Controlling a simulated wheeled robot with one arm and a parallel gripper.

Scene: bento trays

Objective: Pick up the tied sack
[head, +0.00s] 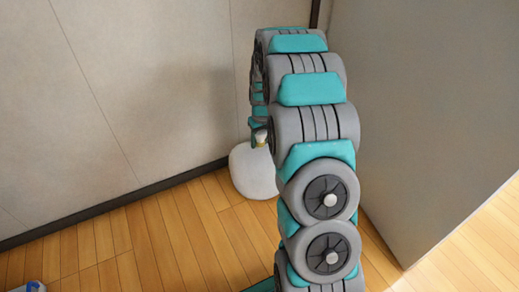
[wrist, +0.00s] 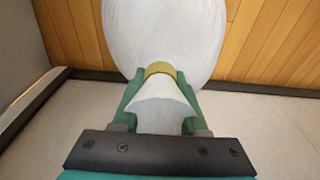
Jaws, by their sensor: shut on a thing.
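The tied sack (head: 254,172) is white and rounded, with a yellow tie at its neck. In the head view it is at the foot of the wall near the corner, partly hidden behind my arm. In the wrist view the sack (wrist: 167,35) fills the top middle, with its gathered top between my fingers. My gripper (wrist: 160,84) is shut on the sack's neck, with the green fingers on both sides at the yellow tie. I cannot tell whether the sack touches the floor.
A pale wall (head: 120,80) with a dark skirting stands behind the sack, and a grey panel (head: 430,110) stands to the right. The wooden floor (head: 160,235) is clear to the left, except for a small white and blue object (head: 35,286) at the lower left edge.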

